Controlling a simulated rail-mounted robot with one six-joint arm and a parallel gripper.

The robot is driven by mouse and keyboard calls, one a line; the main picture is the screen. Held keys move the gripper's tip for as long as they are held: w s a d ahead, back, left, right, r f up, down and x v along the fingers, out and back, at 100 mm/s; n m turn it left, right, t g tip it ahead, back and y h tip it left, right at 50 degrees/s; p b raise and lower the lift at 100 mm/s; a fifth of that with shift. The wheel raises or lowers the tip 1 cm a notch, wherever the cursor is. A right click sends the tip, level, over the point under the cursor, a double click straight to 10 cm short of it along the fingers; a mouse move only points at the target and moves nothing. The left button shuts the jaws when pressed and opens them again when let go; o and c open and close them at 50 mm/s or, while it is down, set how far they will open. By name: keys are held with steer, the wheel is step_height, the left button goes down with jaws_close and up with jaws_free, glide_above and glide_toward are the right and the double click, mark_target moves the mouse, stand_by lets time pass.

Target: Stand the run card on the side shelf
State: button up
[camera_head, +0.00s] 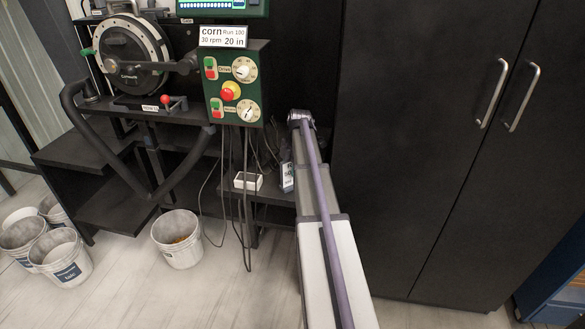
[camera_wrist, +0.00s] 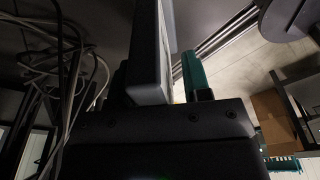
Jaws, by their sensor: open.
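A white card (camera_head: 222,37) reading "corn Run 100, 30 rpm 20 in" stands upright on top of the green control box. The side shelf (camera_head: 262,212) is the low dark ledge left of the cabinet. A small pale card-like piece (camera_head: 288,177) with dark print stands there, partly hidden by my arm; its print is too small to read fully. In the wrist view my gripper (camera_wrist: 155,70) is open, with its fingers either side of a dark upright slab (camera_wrist: 147,45) with a pale edge. I cannot tell whether they touch it.
A small white box (camera_head: 248,181) lies on the side shelf. Cables (camera_head: 247,215) hang from the control box (camera_head: 236,85) in front of it. Tall black cabinet doors (camera_head: 400,130) close off the right. Several white buckets (camera_head: 177,241) stand on the floor.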

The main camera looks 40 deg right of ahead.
steer(key=r+p, duration=0.4)
steer(key=d+r+p, duration=0.1)
steer(key=r+p, duration=0.7)
steer(key=shift+s+d+r, duration=0.1)
steer(key=shift+d+r, duration=0.2)
steer(key=shift+d, duration=0.1)
steer(key=shift+f, duration=0.15)
steer(key=shift+a, duration=0.1)
steer(key=s+a+m, duration=0.5)
steer(key=a, duration=0.8)
steer(key=s+a+m+h, duration=0.1)
steer(key=s+a+m, duration=0.4)
steer(key=a, duration=0.8)
steer(key=s+a+m, duration=0.6)
steer(key=a, duration=0.7)
steer(key=shift+m+h, duration=0.3)
steer(key=shift+h, duration=0.1)
steer(key=shift+f, duration=0.1)
